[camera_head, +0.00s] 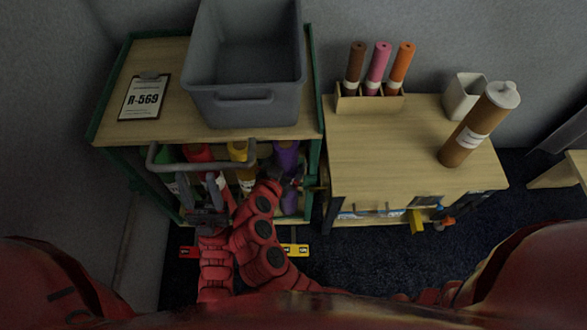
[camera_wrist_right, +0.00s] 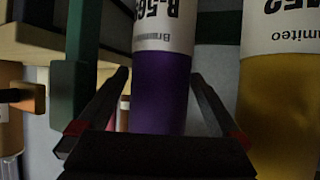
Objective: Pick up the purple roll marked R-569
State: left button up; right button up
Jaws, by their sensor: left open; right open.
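The purple roll (camera_head: 289,158) stands in the lower shelf of the green-framed cart, at the right end of a row of rolls. In the right wrist view the purple roll (camera_wrist_right: 162,95) is upright in the picture between my open right fingers (camera_wrist_right: 160,78). Its white label is upside down and partly cut off, reading about "R-56". I cannot tell if the fingers touch it. In the head view my right gripper (camera_head: 287,174) is at the purple roll, partly hidden. My left gripper (camera_head: 203,190) is open and empty, in front of the green and red rolls.
A yellow roll (camera_wrist_right: 276,110) stands close beside the purple one. A green post (camera_wrist_right: 75,75) is on the other side. A clipboard marked R-569 (camera_head: 143,98) and a grey bin (camera_head: 232,105) sit on the cart top. A handle bar (camera_head: 200,166) crosses the cart's front.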

jog(key=shift+w+f, duration=0.1)
jog(key=shift+w, duration=0.05)
jog(key=shift+c, duration=0.2)
grip_shut()
